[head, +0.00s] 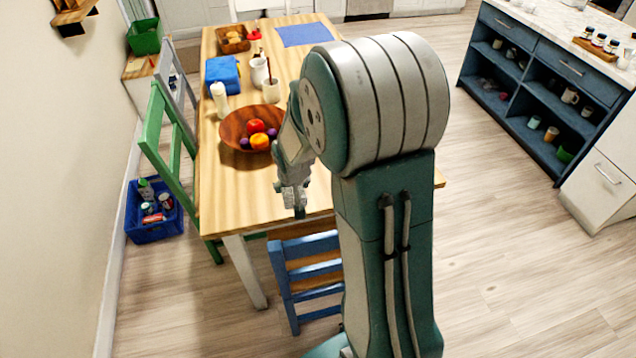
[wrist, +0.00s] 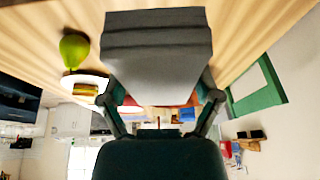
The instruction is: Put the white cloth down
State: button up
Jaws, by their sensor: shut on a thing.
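My gripper (head: 294,198) hangs over the near end of the wooden table (head: 240,185), in front of the fruit bowl. In the wrist view its two dark fingers reach up to a folded, block-like cloth (wrist: 157,45), and it is shut on it. The cloth looks grey in shade here; it is the only thing between the fingers and fits the white cloth. In the head view the cloth is too small and too blocked by my arm to make out clearly.
A green pear (wrist: 74,50) shows in the wrist view. A blue chair (head: 305,270) and green chair (head: 165,150) flank the table.

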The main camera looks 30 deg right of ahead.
jog(key=shift+s+r, duration=0.1)
jog(key=w+f, duration=0.1)
jog(key=w, duration=0.2)
jog(key=w+f, duration=0.1)
jog(key=w, duration=0.1)
jog(key=shift+w+d+f, duration=0.1)
jog(key=shift+f, duration=0.25)
jog(key=w+d+f, duration=0.2)
jog(key=d, duration=0.1)
jog(key=w+d+f, duration=0.1)
jog(key=d, duration=0.1)
jog(key=shift+w+d+f, duration=0.2)
jog(key=shift+w+f, duration=0.05)
jog(key=shift+w, duration=0.05)
jog(key=w+f, duration=0.2)
jog(key=f, duration=0.1)
jog(key=shift+w+d, duration=0.1)
jog(key=shift+d, duration=0.25)
jog(key=shift+w+a, duration=0.15)
jog(key=shift+a, duration=0.15)
jog(key=shift+w+a+f, duration=0.1)
jog(key=shift+w+f, duration=0.05)
jog(key=shift+f, duration=0.2)
notch_tip(320, 180, down, 3)
jog(key=shift+r, duration=0.15)
jog(key=shift+d+f, duration=0.25)
jog(key=shift+d, duration=0.45)
